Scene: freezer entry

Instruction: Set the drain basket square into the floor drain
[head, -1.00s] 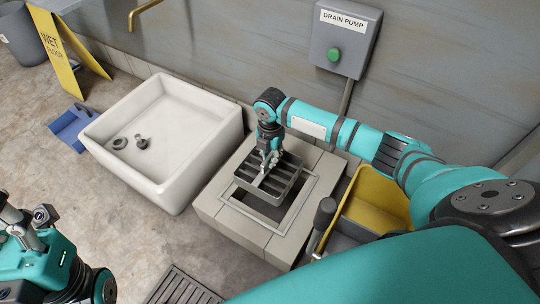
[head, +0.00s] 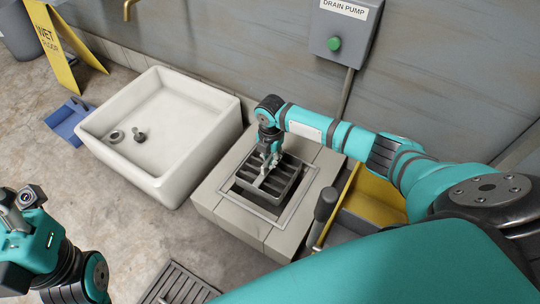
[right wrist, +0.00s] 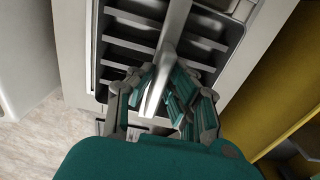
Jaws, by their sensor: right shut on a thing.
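The drain basket (head: 284,183) is a grey slatted box with a bar handle, which also shows in the right wrist view (right wrist: 123,45). My right gripper (head: 268,160) is shut on its handle (right wrist: 170,42), with fingers on both sides of the bar. The basket is over the floor drain (head: 243,207), a square frame in a raised tiled block. Dark opening shows along the basket's front and left sides. I cannot tell whether the basket touches the frame. My left gripper (head: 14,212) is at the left edge, partly cut off; its jaws are unclear.
A white sink basin (head: 170,95) stands left of the drain block. A yellow and grey bin (head: 372,195) with a dark-handled tool (head: 326,205) is close on the right. The drain pump box (head: 343,35) is on the wall. A floor grate (head: 178,285) lies in front.

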